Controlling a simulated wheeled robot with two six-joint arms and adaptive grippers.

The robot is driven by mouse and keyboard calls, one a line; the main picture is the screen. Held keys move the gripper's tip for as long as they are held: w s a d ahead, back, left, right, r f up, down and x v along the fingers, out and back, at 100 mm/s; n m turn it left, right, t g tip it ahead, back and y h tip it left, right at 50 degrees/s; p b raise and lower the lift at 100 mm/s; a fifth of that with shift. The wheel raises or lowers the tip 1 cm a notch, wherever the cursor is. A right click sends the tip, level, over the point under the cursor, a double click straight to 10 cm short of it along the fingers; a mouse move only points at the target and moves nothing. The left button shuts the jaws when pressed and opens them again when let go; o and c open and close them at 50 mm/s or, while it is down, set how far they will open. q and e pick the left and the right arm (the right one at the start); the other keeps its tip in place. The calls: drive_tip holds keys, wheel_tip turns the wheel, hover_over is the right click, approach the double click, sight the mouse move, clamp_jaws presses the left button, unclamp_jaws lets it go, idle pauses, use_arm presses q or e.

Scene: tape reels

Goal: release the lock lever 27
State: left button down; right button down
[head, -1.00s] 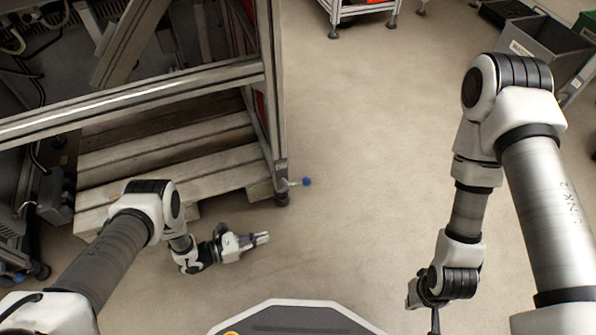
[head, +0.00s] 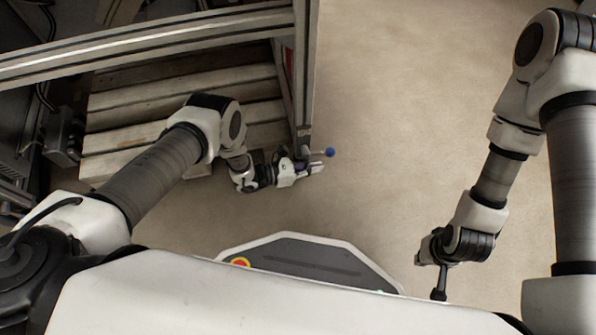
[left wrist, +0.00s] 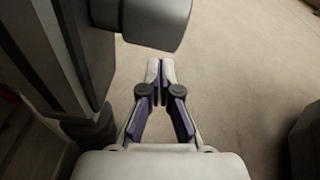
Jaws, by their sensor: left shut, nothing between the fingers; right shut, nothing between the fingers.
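A lever with a blue ball knob (head: 329,152) sticks out to the right from the foot of the metal frame's corner post. I cannot read a number on it. My left gripper (head: 318,168) is shut and empty, just below the knob in the head view, close to it; I cannot tell if they touch. In the left wrist view its fingertips (left wrist: 161,66) are together and point at a grey rounded part (left wrist: 158,22); the blue knob does not show there. My right gripper (head: 440,285) hangs over the floor at the lower right, shut and empty.
The metal frame (head: 160,42) stands at the upper left, with a wooden pallet (head: 110,140) behind its post. A dark box-like unit (head: 62,135) is at the far left. The floor (head: 410,110) right of the post is clear.

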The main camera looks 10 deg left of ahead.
sight(321, 153)
use_arm(q)
drive_tip(key=shift+w+d+r, duration=0.2)
drive_tip(key=shift+w+r, duration=0.1)
drive_tip(key=shift+r, duration=0.5)
drive_tip(key=shift+w+d+r, duration=0.15)
drive_tip(key=shift+w+r, duration=0.15)
drive_tip(key=shift+r, duration=0.5)
drive_tip(key=shift+w+d+r+t+h+b, duration=0.15)
drive_tip(key=shift+d+r+t+h+b, duration=0.3)
drive_tip(key=shift+r+h, duration=0.2)
drive_tip(key=shift+f, duration=0.2)
